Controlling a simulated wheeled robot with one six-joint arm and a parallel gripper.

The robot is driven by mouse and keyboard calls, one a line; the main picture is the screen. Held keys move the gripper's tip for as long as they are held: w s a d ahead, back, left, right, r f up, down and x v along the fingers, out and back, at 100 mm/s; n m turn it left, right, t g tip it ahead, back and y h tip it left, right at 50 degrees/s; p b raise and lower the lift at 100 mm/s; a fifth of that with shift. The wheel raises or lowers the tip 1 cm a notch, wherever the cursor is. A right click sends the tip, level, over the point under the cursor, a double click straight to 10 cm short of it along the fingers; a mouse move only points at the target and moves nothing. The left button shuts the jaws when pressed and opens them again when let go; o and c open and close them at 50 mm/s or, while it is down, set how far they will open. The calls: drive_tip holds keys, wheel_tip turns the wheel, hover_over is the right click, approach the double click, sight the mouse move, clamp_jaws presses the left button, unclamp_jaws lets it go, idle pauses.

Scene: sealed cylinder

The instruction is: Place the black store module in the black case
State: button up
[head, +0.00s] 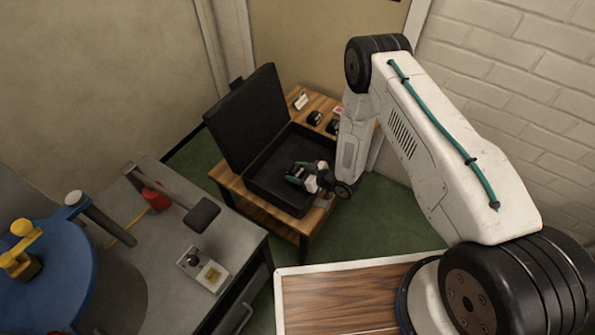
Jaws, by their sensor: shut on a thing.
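The black case (255,187) stands open on a small wooden table, its lid (246,115) raised at the back left. My gripper (293,175) reaches in from the right and is over the case's open tray, at its right part. It is shut on a small dark thing, which looks like the black store module; it is mostly hidden by the fingers and blends into the dark case. I cannot tell whether it touches the case floor.
Small black items (315,118) and a white card (300,102) lie on the wooden table (232,184) behind the case. A blue drum (60,285) stands front left.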

drive_tip(key=shift+f, duration=0.35)
drive_tip(key=o, duration=1.1)
drive_tip(key=shift+c, duration=0.2)
